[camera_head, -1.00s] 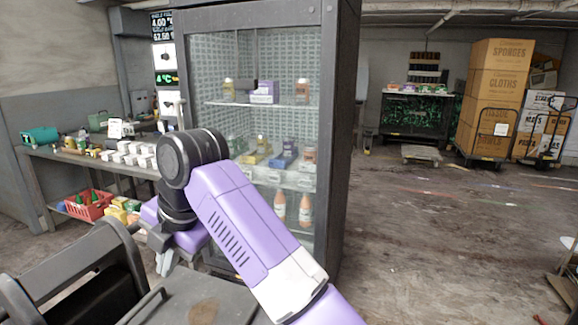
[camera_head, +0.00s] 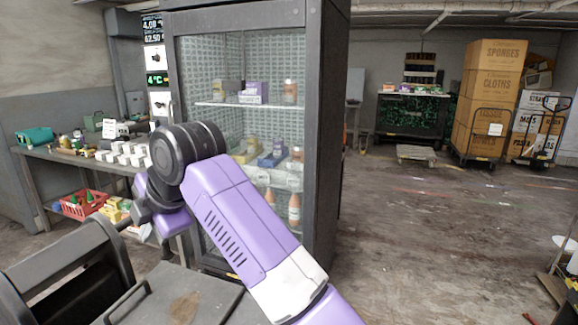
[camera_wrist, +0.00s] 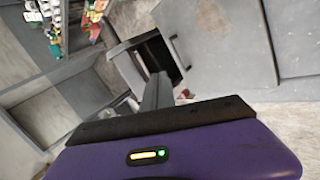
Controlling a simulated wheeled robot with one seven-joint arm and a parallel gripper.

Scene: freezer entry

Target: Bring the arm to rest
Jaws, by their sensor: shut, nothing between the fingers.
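My arm rises purple and grey across the middle of the head view, bent at a dark elbow-like joint in front of the freezer. In the wrist view my gripper (camera_wrist: 158,92) is shut, its grey fingers together with nothing between them. It points past a dark-mouthed grey container and the floor. In the head view the gripper end is small and dark, partly hidden at the lower left of the arm. The fingers appear clear of the things around them.
A glass-door freezer (camera_head: 318,130) with several items stands close behind my arm. A grey bench (camera_head: 45,160) with white boxes is at left, a red basket (camera_head: 82,204) below. A dark open-topped container (camera_head: 75,262) stands front left. The floor at right (camera_head: 430,230) is clear.

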